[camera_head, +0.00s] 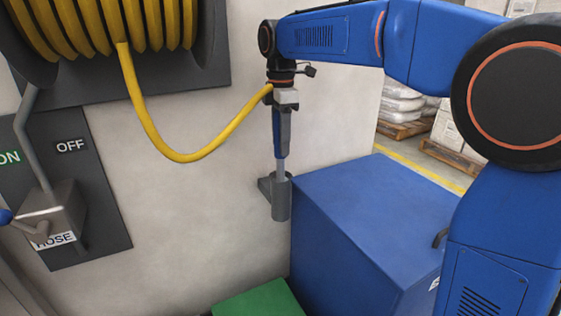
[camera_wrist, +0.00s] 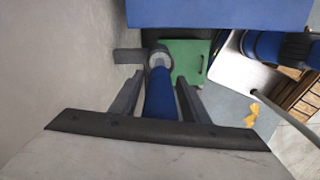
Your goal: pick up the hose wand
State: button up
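The hose wand (camera_head: 282,132) stands upright, its blue grip above and its pale metal tip down in a grey tubular holder (camera_head: 281,200) on the wall. The yellow hose (camera_head: 180,155) runs to the wand's top. My gripper (camera_head: 286,100) is at the upper part of the wand, pointing down. In the wrist view the blue wand (camera_wrist: 160,98) lies between the two dark fingers of my gripper (camera_wrist: 160,80), with a narrow gap showing on each side. The fingers look open around it. The holder's round mouth (camera_wrist: 160,56) shows beyond the fingertips.
A blue cabinet (camera_head: 370,215) stands close right of the holder, with a green box (camera_head: 258,302) below. A yellow hose reel (camera_head: 100,25) and a HOSE lever panel (camera_head: 75,185) are on the wall at left. Stacked sacks on pallets (camera_head: 400,105) stand farther back.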

grip_shut()
notch_tip(320, 180, up, 18)
dwell(0.6)
